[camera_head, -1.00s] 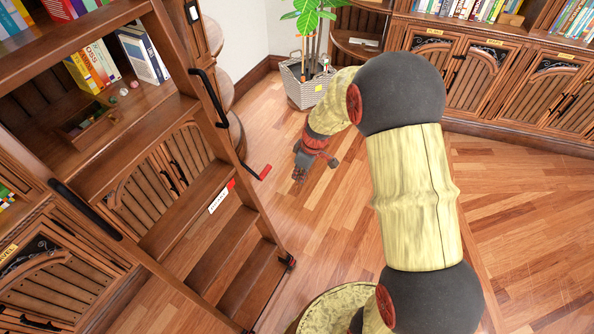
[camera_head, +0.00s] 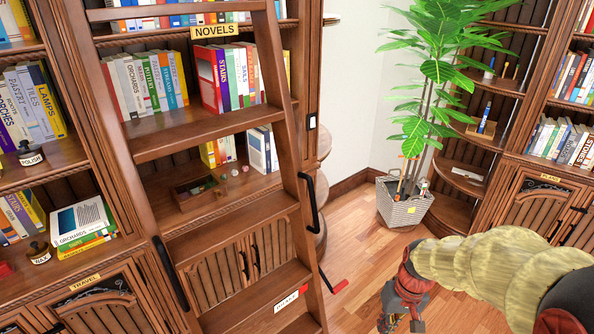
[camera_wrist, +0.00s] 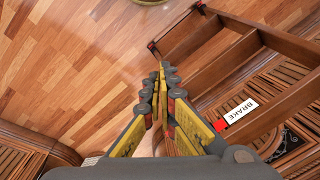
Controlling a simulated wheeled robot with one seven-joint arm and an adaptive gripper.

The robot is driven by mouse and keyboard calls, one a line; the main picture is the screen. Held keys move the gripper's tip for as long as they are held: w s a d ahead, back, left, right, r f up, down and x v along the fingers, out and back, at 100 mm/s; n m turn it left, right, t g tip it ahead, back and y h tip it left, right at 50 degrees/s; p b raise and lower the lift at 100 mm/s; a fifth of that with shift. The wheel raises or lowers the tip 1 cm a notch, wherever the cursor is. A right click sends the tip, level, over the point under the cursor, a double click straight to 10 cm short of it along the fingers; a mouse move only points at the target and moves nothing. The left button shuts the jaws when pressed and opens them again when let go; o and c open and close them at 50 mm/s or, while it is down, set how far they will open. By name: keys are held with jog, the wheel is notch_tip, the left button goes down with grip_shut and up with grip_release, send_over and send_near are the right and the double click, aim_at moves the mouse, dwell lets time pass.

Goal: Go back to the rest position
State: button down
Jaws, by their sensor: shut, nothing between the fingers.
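My gripper (camera_head: 402,322) hangs over the wooden floor at the lower right of the head view, to the right of the ladder. In the wrist view, my gripper (camera_wrist: 162,70) points over the floor with its fingertips together and nothing between them. The wooden ladder (camera_head: 287,130) leans against the bookcase. Its lower rungs (camera_wrist: 215,70) show at the right of the wrist view, apart from my fingers. A white BRAKE label (camera_wrist: 241,111) with a red end is on a ladder step.
A potted plant (camera_head: 403,208) stands in the corner behind my arm. Bookcases (camera_head: 505,215) line the right side. A red-tipped lever (camera_head: 340,286) sticks out beside the ladder. A small open box (camera_head: 195,190) sits on a shelf. The floor (camera_wrist: 75,60) left of my fingers is clear.

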jog(key=s+a+r+t, duration=0.1)
jog(key=s+r+t, duration=0.1)
jog(key=s+r, duration=0.4)
jog(key=s+a+r+t+h, duration=0.1)
jog(key=s+r, duration=0.6)
jog(key=r, duration=0.7)
jog(key=a+t, duration=0.1)
jog(key=t, duration=0.1)
jog(key=shift+a+r+t, duration=0.25)
jog(key=shift+r+t, duration=0.05)
jog(key=shift+r, duration=0.1)
